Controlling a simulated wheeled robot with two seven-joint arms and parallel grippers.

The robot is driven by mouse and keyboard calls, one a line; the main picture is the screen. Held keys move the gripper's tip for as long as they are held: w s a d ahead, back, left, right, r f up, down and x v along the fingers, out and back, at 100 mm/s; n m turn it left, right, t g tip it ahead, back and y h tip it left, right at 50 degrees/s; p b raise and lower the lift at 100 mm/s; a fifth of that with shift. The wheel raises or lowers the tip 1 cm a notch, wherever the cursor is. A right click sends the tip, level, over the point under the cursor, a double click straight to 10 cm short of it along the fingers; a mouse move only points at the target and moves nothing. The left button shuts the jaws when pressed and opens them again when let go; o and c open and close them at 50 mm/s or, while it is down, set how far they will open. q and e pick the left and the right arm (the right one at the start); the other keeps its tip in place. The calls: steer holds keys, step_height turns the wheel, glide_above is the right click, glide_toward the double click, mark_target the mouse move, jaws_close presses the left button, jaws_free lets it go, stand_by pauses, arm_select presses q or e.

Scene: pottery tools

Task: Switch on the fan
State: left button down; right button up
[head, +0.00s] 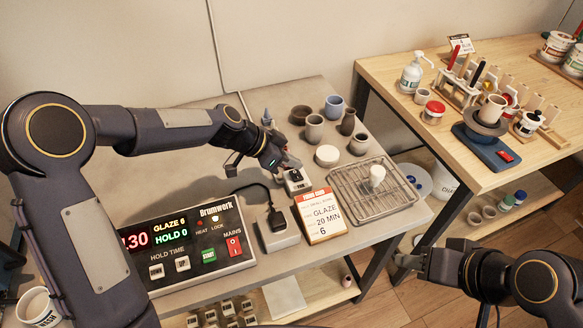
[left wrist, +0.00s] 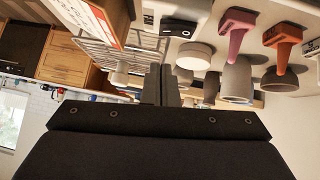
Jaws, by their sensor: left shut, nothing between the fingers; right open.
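The fan switch (head: 298,184) is a small pale box with a dark top and a label that seems to read FAN. It stands on the grey table behind the orange-topped card. My left gripper (head: 289,164) is shut and empty, just above and behind the switch; I cannot tell whether it touches it. In the left wrist view my shut fingers (left wrist: 161,86) point toward the tabletop, and a box with a dark top (left wrist: 181,28), probably the switch, shows beyond them. My right gripper (head: 406,262) is open and empty, low in front of the table's right side.
The glaze card (head: 321,214) and a wire rack (head: 350,190) are close by on the right. Several pots stand behind the rack.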

mark_target(302, 177)
arm_select(q)
steer(key=shift+s+f, duration=0.15)
steer(key=shift+f, duration=0.75)
steer(key=shift+s+f, duration=0.1)
steer(key=shift+f, duration=0.75)
